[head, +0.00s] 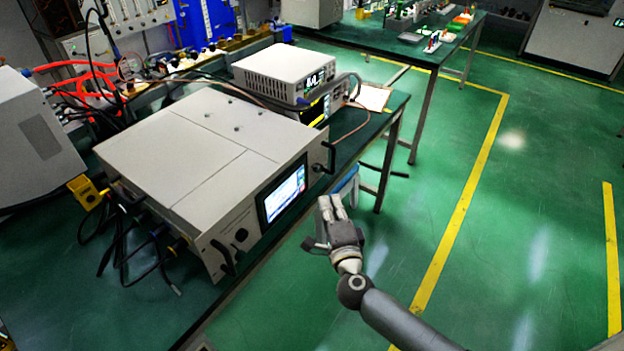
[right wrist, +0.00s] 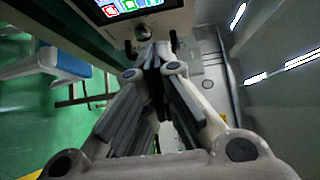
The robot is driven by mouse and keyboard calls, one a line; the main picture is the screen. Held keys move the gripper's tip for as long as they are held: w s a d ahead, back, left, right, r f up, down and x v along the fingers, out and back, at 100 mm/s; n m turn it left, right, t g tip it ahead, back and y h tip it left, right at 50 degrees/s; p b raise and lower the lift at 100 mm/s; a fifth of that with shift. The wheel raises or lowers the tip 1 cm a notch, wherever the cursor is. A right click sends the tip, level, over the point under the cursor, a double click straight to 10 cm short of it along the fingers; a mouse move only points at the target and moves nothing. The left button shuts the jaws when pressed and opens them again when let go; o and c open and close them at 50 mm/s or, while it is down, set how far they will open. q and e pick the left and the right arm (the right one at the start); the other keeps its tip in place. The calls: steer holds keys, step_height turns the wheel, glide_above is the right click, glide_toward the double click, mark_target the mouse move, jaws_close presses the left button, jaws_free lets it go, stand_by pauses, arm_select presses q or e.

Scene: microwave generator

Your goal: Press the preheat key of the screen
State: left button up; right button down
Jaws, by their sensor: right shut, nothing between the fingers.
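The microwave generator (head: 200,160) is a large light-grey box on the green bench at left centre. Its lit screen (head: 284,190) is on the front panel facing right. The screen also shows at the top of the right wrist view (right wrist: 130,8), cut off by the frame edge, with red, green and blue icons. The preheat key cannot be made out. My right gripper (head: 331,204) is shut and empty, off the front of the generator to the right of the screen, apart from it. In the right wrist view its fingertips (right wrist: 154,50) lie below the screen. My left gripper is not in view.
The front panel has black handles (head: 222,258) and a round knob (head: 240,235) that stick out. A smaller instrument (head: 284,72) stands behind, with red and black cables to the left. Green floor to the right is open.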

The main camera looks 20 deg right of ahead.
mark_target(301, 172)
steer(key=w+a, duration=0.1)
steer(key=w, duration=0.8)
steer(key=shift+w+a, duration=0.3)
steer(key=shift+w, duration=0.1)
